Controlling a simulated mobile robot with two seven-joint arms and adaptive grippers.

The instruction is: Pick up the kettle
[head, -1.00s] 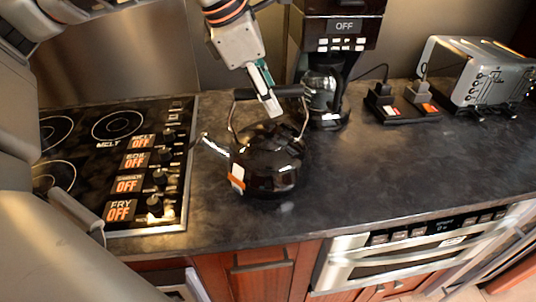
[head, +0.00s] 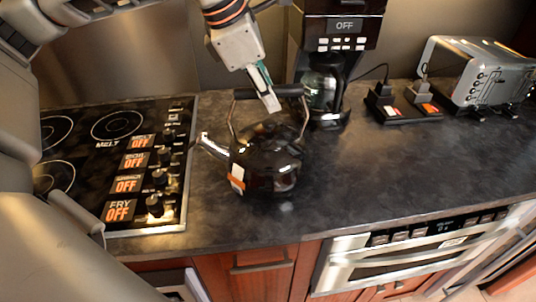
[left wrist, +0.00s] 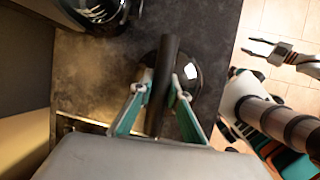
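The glossy black kettle (head: 266,160) stands on the dark counter, its spout to the left. Its black bar handle (head: 288,90) arches over the lid. My left gripper (head: 268,98) reaches down from above onto the handle. In the left wrist view, its two fingers (left wrist: 162,98) sit on either side of the dark handle (left wrist: 168,60), close against it and seeming to grip it. The round kettle body (left wrist: 190,72) shows beneath. My right gripper (left wrist: 252,48) appears at the right of that view with its fingers apart and empty, and is outside the head view.
A stove top (head: 100,170) lies left of the kettle. A coffee maker (head: 340,45) stands close behind it. A silver toaster (head: 478,70) and a power strip (head: 402,108) are at the right. The counter (head: 370,170) right of the kettle is clear.

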